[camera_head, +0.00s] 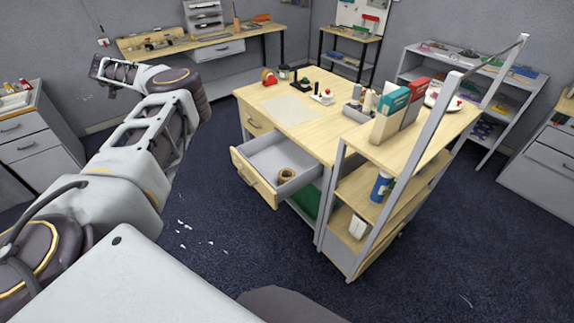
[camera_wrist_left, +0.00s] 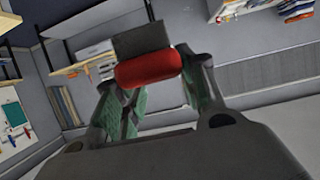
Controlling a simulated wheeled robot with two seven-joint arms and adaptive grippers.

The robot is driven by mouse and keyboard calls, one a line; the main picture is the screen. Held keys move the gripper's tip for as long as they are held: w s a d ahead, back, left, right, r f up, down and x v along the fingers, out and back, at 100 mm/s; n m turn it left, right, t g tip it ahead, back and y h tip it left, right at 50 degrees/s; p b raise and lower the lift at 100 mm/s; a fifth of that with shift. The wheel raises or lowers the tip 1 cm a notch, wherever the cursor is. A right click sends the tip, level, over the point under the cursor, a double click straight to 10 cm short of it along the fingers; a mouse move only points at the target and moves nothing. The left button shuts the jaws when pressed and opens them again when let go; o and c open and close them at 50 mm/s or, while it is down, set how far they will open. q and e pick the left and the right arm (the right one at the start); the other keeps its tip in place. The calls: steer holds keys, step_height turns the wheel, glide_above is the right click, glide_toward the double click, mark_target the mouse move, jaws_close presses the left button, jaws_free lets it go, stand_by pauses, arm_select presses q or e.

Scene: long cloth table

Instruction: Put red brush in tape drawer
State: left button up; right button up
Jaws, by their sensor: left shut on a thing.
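In the left wrist view, my left gripper (camera_wrist_left: 150,95) is shut on the red brush (camera_wrist_left: 148,69). The brush's red body lies across between the fingers, with a dark grey block above it in the picture. In the head view my left arm reaches up at the left, and the gripper end (camera_head: 103,43) is small and far from the desk. The tape drawer (camera_head: 264,157) is pulled open on the wooden desk's left side. A brown tape roll (camera_head: 286,175) lies inside near its front right; the rest of the drawer floor is bare. My right gripper is not in view.
The desk top (camera_head: 330,130) bears a red tape dispenser (camera_head: 268,77), a paper sheet and small items. A shelf unit (camera_head: 365,190) with binders stands close right of the drawer. Open blue carpet (camera_head: 215,190) lies between my arm and the drawer.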

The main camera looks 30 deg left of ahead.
arm_select(q)
steer(key=shift+s+a+f+n+g+y, duration=0.35)
steer(key=shift+s+a+f, duration=0.25)
steer(key=shift+s+a, duration=0.2)
steer(key=shift+s+a+f+n+g, duration=1.1)
steer(key=shift+a+f, duration=0.2)
steer(key=shift+f, duration=1.6)
steer(key=w+d+f+m+t+h, duration=0.1)
steer(key=w+d+f+m+t, duration=0.3)
steer(key=w+d+f, duration=1.75)
steer(key=w+d+f+m+t, duration=0.1)
steer(key=w+d+f, duration=0.2)
steer(key=d, duration=0.9)
steer(key=w+d+f+m+t+h, duration=0.1)
steer(key=w+d+f, duration=0.3)
steer(key=d, duration=0.9)
steer(key=w+d+f+m+t+h, duration=0.1)
steer(key=w+d+f, duration=0.2)
steer(key=d, duration=0.9)
step_height(320, 180, down, 3)
steer(key=shift+w+d+r, duration=0.15)
steer(key=shift+w+d, duration=0.2)
steer(key=shift+d, duration=0.05)
